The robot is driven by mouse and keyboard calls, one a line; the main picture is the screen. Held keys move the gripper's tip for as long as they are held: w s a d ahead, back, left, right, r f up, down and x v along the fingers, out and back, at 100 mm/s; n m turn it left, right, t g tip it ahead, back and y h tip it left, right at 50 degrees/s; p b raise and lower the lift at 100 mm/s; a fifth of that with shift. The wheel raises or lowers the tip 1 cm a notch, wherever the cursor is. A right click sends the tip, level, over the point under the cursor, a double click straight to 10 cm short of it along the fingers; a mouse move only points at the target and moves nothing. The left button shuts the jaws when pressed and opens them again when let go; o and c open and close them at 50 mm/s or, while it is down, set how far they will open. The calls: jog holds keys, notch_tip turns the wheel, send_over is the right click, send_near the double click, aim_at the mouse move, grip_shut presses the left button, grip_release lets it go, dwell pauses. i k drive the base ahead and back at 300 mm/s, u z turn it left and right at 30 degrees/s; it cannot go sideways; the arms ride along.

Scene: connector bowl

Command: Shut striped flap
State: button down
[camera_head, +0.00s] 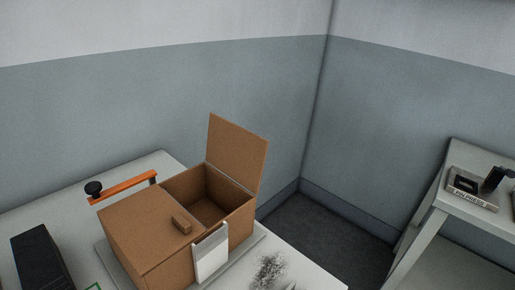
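A brown cardboard-like box (151,235) stands on a pale table. Its right compartment (205,207) is open on top and looks empty from here. A brown flap (235,155) stands nearly upright along the far right edge of that compartment. I see no stripes on the side of the flap that faces me. My gripper is not clearly in view, and nothing visible touches the flap.
A white plate (211,255) leans against the box front. An orange bar (124,188) with a black knob is behind the box, and a black block (42,259) is at left. A dark speckled patch (268,272) lies at right. Another table (463,220) holds small items. Walls stand close behind.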

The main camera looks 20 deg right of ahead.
aim_at(240, 153)
jog(key=k, duration=1.15)
jog(key=z, duration=0.6)
jog(key=i, duration=1.55)
jog(key=u, duration=0.4)
jog(key=i, duration=0.5)
jog(key=u, duration=0.5)
